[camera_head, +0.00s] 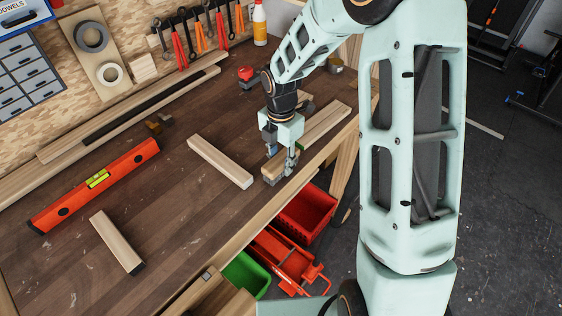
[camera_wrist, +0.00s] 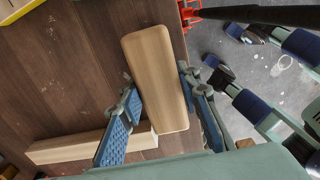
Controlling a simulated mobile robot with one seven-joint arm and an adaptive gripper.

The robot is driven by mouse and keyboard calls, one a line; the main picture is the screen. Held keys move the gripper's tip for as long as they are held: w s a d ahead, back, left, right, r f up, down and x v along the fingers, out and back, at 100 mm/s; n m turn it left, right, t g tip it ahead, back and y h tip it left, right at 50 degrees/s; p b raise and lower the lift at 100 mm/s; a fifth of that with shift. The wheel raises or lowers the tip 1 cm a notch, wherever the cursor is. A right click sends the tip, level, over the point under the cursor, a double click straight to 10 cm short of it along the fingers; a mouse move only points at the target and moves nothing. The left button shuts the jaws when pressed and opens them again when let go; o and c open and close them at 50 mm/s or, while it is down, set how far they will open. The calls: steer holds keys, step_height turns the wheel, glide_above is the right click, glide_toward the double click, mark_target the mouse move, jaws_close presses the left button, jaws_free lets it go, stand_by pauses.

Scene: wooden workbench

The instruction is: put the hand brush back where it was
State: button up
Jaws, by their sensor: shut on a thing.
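The hand brush shows its pale wooden back with rounded corners in the wrist view (camera_wrist: 156,70), between the two blue finger pads of my gripper (camera_wrist: 158,82). My gripper is shut on its long sides. In the head view my gripper (camera_head: 281,164) points down at the bench's front right edge, and part of the brush (camera_head: 269,168) shows beside the fingers. The bristles are mostly hidden. I cannot tell whether the brush touches the bench top.
A wooden block (camera_head: 220,162) lies just left of my gripper on the bench (camera_head: 165,210). Another block (camera_head: 117,242) and an orange spirit level (camera_head: 95,185) lie further left. Red (camera_head: 306,212) and green (camera_head: 246,273) bins stand below the front edge. The middle is mostly clear.

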mark_target(281, 158)
steer(key=o, duration=1)
steer(key=shift+f, duration=0.15)
step_height(281, 158, up, 12)
steer(key=shift+r, duration=0.2)
